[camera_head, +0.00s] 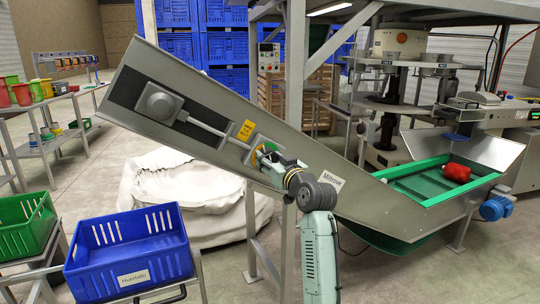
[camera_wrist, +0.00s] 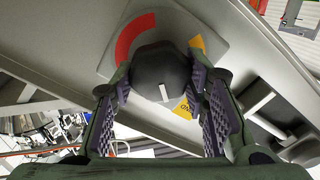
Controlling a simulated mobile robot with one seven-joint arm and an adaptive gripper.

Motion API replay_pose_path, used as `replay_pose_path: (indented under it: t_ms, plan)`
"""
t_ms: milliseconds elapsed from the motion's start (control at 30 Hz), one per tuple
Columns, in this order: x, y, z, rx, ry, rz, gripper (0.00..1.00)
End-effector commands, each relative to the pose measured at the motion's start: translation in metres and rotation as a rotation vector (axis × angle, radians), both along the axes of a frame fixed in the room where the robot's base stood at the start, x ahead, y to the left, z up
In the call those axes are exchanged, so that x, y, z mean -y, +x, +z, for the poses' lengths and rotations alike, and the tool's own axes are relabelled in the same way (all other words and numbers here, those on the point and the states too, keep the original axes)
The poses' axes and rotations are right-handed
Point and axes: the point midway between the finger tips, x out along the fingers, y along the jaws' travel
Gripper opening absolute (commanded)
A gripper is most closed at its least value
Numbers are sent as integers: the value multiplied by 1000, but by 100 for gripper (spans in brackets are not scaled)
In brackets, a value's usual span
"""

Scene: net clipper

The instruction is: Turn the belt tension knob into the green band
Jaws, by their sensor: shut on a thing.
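The belt tension knob (camera_wrist: 160,66) is dark and rounded, with a white pointer mark on its face. It sits on a light dial plate (camera_wrist: 109,62) on the conveyor's side. My gripper (camera_wrist: 162,88) has its two ridged fingers on either side of the knob, shut on it. The pointer mark faces the lower side of the wrist view. A red band (camera_wrist: 132,36) shows above left of the knob and a yellow patch (camera_wrist: 197,42) above right. I cannot make out the green band in the wrist view. In the head view my gripper (camera_head: 268,160) is at the conveyor's side, largely covering the knob.
The inclined grey conveyor (camera_head: 312,160) runs down to a green-edged hopper (camera_head: 425,180) holding a red item (camera_head: 457,172). A yellow label (camera_head: 246,130) is beside the dial. A blue crate (camera_head: 130,252) and a green crate (camera_head: 27,222) stand at lower left.

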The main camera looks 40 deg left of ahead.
Motion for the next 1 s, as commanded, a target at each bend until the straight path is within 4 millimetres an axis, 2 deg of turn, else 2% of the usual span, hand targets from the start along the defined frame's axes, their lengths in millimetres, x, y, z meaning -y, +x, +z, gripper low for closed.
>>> replay_pose_path:
  t_ms: [600,1000]
  plan:
    - [1,2,1,-506,261,1,13]
    - [2,4,-2,-700,362,0,13]
